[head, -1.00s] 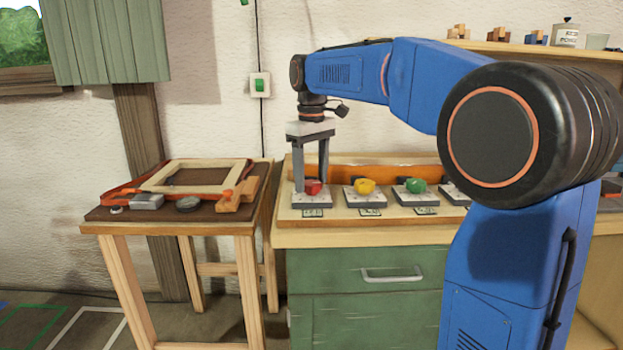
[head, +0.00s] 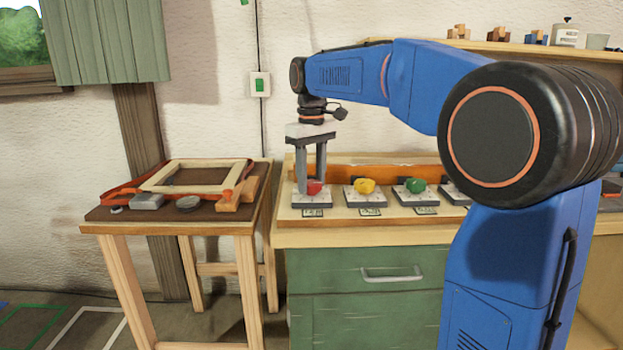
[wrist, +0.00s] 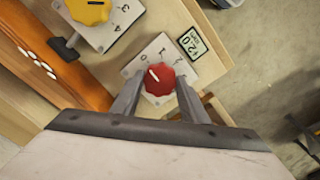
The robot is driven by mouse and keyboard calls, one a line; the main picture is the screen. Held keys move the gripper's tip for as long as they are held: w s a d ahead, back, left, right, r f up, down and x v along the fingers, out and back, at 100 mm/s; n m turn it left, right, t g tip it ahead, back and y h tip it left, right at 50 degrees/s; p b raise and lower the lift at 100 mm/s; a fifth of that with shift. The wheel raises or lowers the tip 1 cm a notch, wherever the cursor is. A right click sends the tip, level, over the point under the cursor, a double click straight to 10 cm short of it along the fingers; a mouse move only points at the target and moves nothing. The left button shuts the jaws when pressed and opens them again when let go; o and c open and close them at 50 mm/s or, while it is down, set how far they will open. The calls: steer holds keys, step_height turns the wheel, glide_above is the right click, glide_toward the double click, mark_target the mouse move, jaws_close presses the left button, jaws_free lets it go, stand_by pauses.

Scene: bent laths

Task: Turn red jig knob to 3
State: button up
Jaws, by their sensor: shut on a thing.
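The red jig knob (wrist: 160,79) sits on a pale dial plate with printed numbers, of which a 0, a 1 and a 2 seem to show in the wrist view. Its white pointer mark points up and left in that view, toward the low-number side. A small display (wrist: 189,43) beside the dial seems to read about 2.0. My gripper (wrist: 157,92) has one finger on each side of the red knob and is shut on it. In the head view my gripper (head: 312,185) points straight down over the red knob (head: 315,188), leftmost in the row.
A yellow knob (head: 365,186) and a green knob (head: 415,185) stand to the right on the same board. An orange bar (head: 385,172) runs behind them. A side table with a wooden frame (head: 196,176) stands to the left.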

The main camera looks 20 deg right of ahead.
steer(key=m, duration=0.6)
steer(key=shift+m, duration=0.3)
steer(key=m, duration=0.3)
steer(key=shift+m, duration=0.3)
steer(key=m, duration=0.3)
steer(key=shift+m, duration=0.4)
steer(key=m, duration=1.1)
steer(key=shift+m, duration=0.4)
steer(key=o, duration=1.1)
steer(key=shift+c, duration=0.2)
